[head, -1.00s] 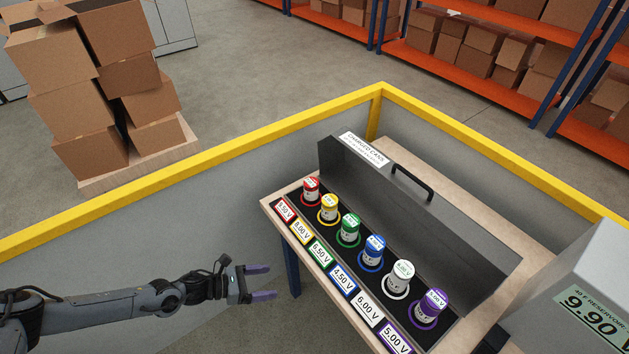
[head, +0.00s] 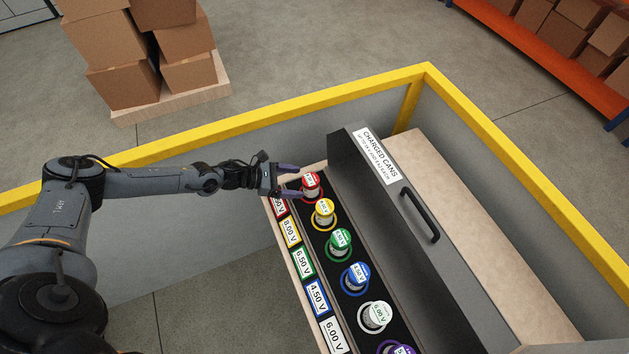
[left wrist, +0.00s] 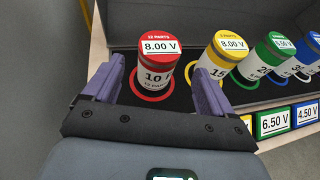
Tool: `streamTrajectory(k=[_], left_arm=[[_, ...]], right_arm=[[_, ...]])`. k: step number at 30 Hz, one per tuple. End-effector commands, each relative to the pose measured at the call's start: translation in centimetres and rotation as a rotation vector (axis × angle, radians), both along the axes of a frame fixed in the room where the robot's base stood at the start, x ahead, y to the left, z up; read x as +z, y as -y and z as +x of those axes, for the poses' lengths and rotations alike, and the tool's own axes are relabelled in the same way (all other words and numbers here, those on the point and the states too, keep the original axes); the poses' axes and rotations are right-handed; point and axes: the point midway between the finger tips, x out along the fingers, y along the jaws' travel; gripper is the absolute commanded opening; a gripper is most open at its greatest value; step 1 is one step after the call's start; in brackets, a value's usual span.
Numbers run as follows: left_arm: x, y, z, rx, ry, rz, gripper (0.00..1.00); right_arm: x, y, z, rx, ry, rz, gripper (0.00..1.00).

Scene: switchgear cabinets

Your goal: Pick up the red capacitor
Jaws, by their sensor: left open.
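The red capacitor (head: 310,185) stands upright in the first place of the black rack, at the far left end of the row. In the left wrist view the red capacitor (left wrist: 157,62) has a red top reading 8.00 V and stands inside a red ring. My left gripper (head: 292,181) is open, with its purple fingers pointing at the capacitor. In the left wrist view the left gripper (left wrist: 163,85) has one finger on each side of the capacitor's lower part, with gaps showing. My right gripper is not in view.
The yellow capacitor (head: 323,212) stands closest to the red one, followed by green, blue, white and purple ones. The grey open lid (head: 410,240) with a black handle rises behind the row. A yellow rail (head: 300,106) runs beyond the table.

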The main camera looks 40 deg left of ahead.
Motion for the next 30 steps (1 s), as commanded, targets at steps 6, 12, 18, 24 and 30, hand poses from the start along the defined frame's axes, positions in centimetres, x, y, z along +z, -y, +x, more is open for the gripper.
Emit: streamTrajectory(k=[6, 12, 18, 24, 30], left_arm=[[-0.8, 1.5, 1.7, 0.001, 0.0, -0.001, 0.85], [-1.1, 2.1, 2.4, 0.0, 0.0, -0.001, 0.85], [-1.6, 3.5, 4.3, 0.001, 0.002, -0.001, 0.85], [-2.5, 4.6, 5.6, 0.001, 0.0, -0.001, 0.85], [-2.7, 4.8, 5.8, 0.0, -0.001, 0.0, 0.85]], right_arm=[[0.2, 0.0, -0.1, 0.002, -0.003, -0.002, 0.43], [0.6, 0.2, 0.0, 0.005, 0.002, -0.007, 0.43], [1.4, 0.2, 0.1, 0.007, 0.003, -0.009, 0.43], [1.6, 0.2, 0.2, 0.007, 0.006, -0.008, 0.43], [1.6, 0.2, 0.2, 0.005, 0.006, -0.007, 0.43]])
